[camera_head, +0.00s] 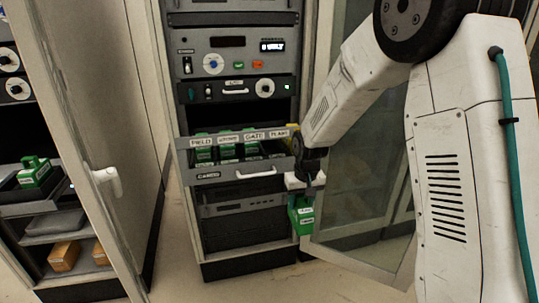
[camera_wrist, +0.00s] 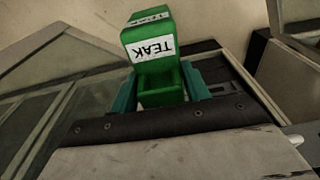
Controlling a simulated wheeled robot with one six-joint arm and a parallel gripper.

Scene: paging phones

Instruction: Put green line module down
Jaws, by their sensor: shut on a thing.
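The green line module (camera_head: 302,215) hangs below my gripper (camera_head: 305,183) in the head view, just right of the rack's lower front. In the wrist view the module (camera_wrist: 150,40) carries a white label reading TEAK, and my gripper (camera_wrist: 160,90) is shut on it with a teal finger on each side. A pulled-out drawer (camera_head: 184,160) of the rack, labelled CARDS, holds several green modules (camera_head: 203,150) behind tags such as FIELD, GATE and PLANT. The drawer's right end is partly hidden by my wrist.
Another green module (camera_head: 34,172) sits on a shelf in the open left cabinet, whose door (camera_head: 105,130) stands between it and the rack. Orange-brown boxes (camera_head: 64,256) lie lower there. A glass door (camera_head: 360,190) stands open behind my arm. Bare floor shows in front.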

